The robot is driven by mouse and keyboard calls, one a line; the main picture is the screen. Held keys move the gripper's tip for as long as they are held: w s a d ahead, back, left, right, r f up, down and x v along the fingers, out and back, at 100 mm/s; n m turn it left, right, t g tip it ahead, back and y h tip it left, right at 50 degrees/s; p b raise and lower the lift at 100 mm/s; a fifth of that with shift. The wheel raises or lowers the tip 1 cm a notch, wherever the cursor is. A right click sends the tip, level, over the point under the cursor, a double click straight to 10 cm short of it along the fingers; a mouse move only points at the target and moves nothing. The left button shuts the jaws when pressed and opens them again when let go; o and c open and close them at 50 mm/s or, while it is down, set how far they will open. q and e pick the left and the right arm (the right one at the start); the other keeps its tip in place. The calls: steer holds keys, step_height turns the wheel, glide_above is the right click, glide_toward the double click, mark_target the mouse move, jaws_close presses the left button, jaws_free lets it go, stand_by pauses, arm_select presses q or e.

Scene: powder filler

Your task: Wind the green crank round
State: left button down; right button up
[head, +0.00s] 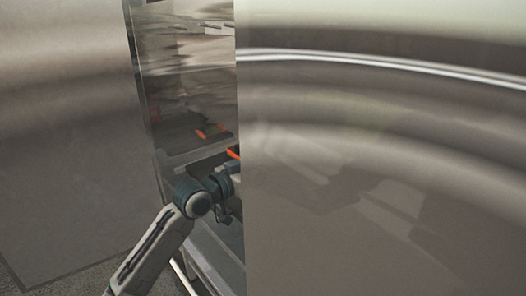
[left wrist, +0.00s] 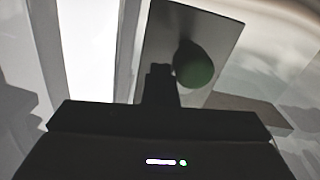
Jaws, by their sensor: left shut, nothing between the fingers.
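The green crank shows in the left wrist view as a round green knob (left wrist: 196,66) in front of a dark flat plate (left wrist: 165,28). My left gripper (left wrist: 160,72) is shut and empty, its dark fingertips just left of the knob in the picture. I cannot tell whether they touch it. In the head view my left arm reaches in from the lower left, and its gripper end is hidden behind the large steel panel. The crank is not visible in that view. My right gripper is in neither view.
A large curved steel panel (head: 390,160) fills the right of the head view. A flat steel panel (head: 65,120) stands at the left. Between them is a narrow gap with a reflective surface (head: 188,80), where my arm enters. A little floor (head: 75,284) shows at lower left.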

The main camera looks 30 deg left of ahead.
arm_select(q)
steer(key=shift+w+a+f+b, duration=0.25)
steer(key=shift+a+f+b, duration=0.25)
steer(key=shift+a+f, duration=0.1)
steer(key=shift+w+a+f+b, duration=0.1)
steer(key=shift+a+f+b, duration=0.2)
steer(key=shift+b, duration=0.15)
steer(key=shift+w+a+f, duration=0.1)
steer(key=shift+a, duration=0.15)
